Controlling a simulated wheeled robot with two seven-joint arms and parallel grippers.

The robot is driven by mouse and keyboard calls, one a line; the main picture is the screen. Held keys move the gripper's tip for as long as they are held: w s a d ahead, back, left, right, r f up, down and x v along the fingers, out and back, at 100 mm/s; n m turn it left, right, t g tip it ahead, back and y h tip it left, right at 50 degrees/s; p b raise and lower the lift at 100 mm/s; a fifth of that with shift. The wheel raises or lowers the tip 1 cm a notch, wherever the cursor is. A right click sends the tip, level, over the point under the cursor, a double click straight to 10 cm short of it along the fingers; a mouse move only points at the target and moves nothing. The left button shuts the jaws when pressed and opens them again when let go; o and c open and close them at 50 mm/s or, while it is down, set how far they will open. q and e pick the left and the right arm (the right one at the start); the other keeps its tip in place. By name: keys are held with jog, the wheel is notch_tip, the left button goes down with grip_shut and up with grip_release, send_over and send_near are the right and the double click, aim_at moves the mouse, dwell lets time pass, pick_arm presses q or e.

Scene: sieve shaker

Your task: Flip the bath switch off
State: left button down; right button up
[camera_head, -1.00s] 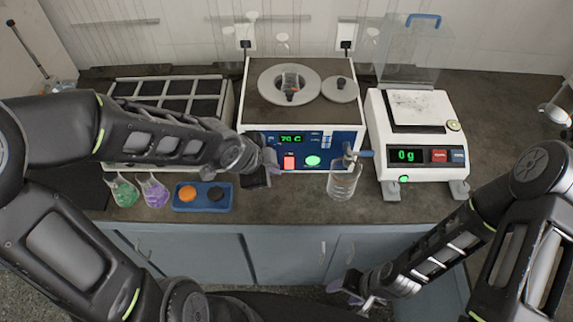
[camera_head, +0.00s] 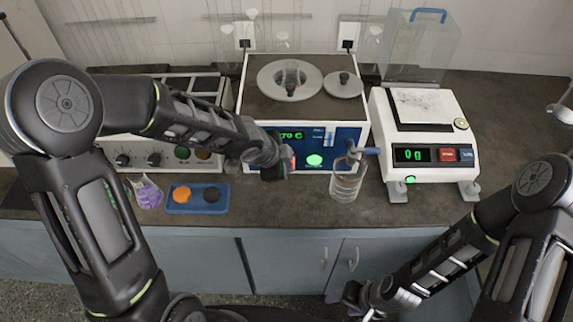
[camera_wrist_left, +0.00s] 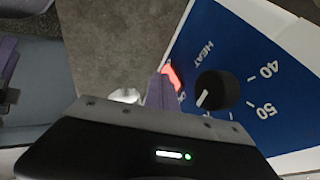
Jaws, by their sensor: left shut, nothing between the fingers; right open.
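The water bath (camera_head: 250,150) is a white box with a blue front panel, a green 70 C display (camera_head: 291,136) and a lit green lamp (camera_head: 314,160). My left gripper (camera_head: 282,174) is shut and empty in front of the panel's lower left and hides most of the red switch there. In the left wrist view the red switch (camera_wrist_left: 171,76) glows right beside the purple fingertips (camera_wrist_left: 160,92); I cannot tell whether they touch. A black heat knob (camera_wrist_left: 217,91) is to its right. My right gripper (camera_head: 358,297) is open and empty, low in front of the cabinets.
A balance (camera_head: 426,155) reading 0 g stands to the right. A blue tray (camera_head: 198,209) with orange and black discs and a purple flask (camera_head: 149,194) are at the left. The counter before the bath is mostly clear.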

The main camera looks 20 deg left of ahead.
dwell(0.3)
pick_arm(q)
jog(key=shift+w+f+b, duration=0.15)
jog(key=shift+f+b, duration=0.25)
jog(key=shift+b, duration=1)
jog(key=shift+r+p, duration=1.1)
jog(key=shift+r, duration=0.05)
pick_arm(e)
jog(key=shift+f, duration=0.2)
jog(key=shift+s+f, duration=0.1)
